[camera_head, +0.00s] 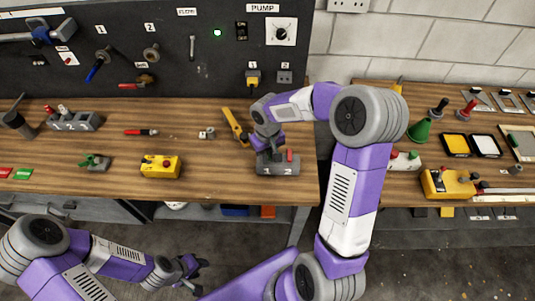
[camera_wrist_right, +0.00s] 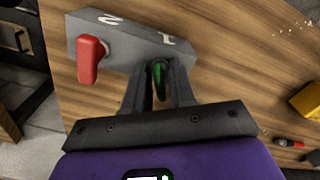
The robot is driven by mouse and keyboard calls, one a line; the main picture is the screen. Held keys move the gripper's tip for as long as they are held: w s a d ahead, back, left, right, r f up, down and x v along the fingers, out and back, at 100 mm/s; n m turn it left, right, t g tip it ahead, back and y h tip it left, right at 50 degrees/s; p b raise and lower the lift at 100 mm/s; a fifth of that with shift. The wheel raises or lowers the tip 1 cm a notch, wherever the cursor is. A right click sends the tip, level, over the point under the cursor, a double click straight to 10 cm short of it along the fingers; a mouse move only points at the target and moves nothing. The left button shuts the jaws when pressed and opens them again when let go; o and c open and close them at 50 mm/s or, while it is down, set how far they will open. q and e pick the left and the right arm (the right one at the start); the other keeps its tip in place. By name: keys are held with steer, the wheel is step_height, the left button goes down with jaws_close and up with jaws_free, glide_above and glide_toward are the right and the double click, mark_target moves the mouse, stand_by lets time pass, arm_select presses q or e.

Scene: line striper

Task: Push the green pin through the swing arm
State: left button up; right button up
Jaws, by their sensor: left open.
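A grey block (camera_head: 278,168) marked 1 and 2 sits near the front edge of the left workbench, and it fills the top of the right wrist view (camera_wrist_right: 120,42). A green pin (camera_wrist_right: 159,80) is at the block's 1 end, between the fingers of my right gripper (camera_wrist_right: 159,75), which look shut on it. How deep the pin sits is hidden. A red handle (camera_wrist_right: 91,58) stands at the 2 end. In the head view my right gripper (camera_head: 268,146) is over the block and hides the pin. My left gripper (camera_head: 192,272) is open and empty, low in front of the bench. I cannot make out the swing arm.
A yellow box (camera_head: 161,166) and a small green-topped fixture (camera_head: 94,162) lie left on the bench. A yellow tool (camera_head: 235,126) lies just left of my right gripper. A black panel (camera_head: 130,60) stands behind. A second bench at right holds a green cone (camera_head: 420,131).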

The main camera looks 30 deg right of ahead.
jaws_close()
steer(key=shift+r+p, duration=0.5)
steer(key=shift+r, duration=0.25)
steer(key=shift+r+p, duration=2.25)
steer(key=shift+r, duration=0.8)
